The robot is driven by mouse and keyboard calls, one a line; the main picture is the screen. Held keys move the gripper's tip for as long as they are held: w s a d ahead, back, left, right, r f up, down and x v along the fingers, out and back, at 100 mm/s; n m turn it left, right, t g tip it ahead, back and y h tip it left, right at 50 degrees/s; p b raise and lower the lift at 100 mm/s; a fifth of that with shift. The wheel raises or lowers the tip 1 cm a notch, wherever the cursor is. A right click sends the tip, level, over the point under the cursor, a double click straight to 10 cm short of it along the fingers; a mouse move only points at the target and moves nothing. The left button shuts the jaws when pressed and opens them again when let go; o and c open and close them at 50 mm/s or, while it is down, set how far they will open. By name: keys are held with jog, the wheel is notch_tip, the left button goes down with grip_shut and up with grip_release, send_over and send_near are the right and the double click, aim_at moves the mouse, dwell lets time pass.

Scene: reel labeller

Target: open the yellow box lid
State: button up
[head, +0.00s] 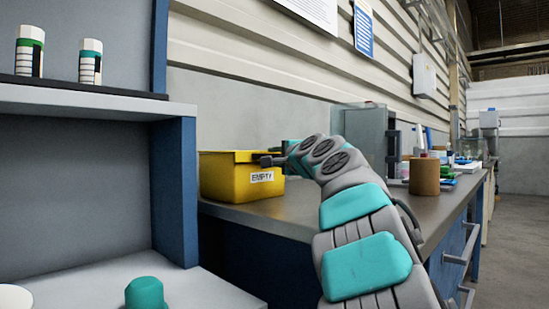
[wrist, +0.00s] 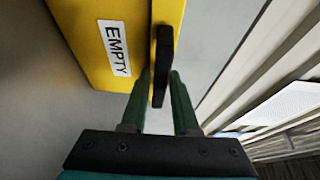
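The yellow box (head: 225,178) with a white EMPTY label stands at the left end of the grey workbench, and its lid looks closed. A dark handle (head: 270,160) sticks out at the lid's right front. In the wrist view the handle is a black bar (wrist: 163,60) on the yellow edge (wrist: 88,40). My gripper (wrist: 161,75) is at the handle, its two green fingers apart, one on each side of the bar. A gap shows beside the bar's near end; contact at the fingertips cannot be told. In the head view my arm hides the fingers.
A blue-grey shelf unit (head: 175,190) with two small bottles (head: 90,62) stands left of the box. A grey machine (head: 365,135) and a brown cylinder (head: 424,176) stand farther along the bench. The ribbed wall (head: 250,60) rises close behind the box.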

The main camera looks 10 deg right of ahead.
grip_shut()
dwell(1.0)
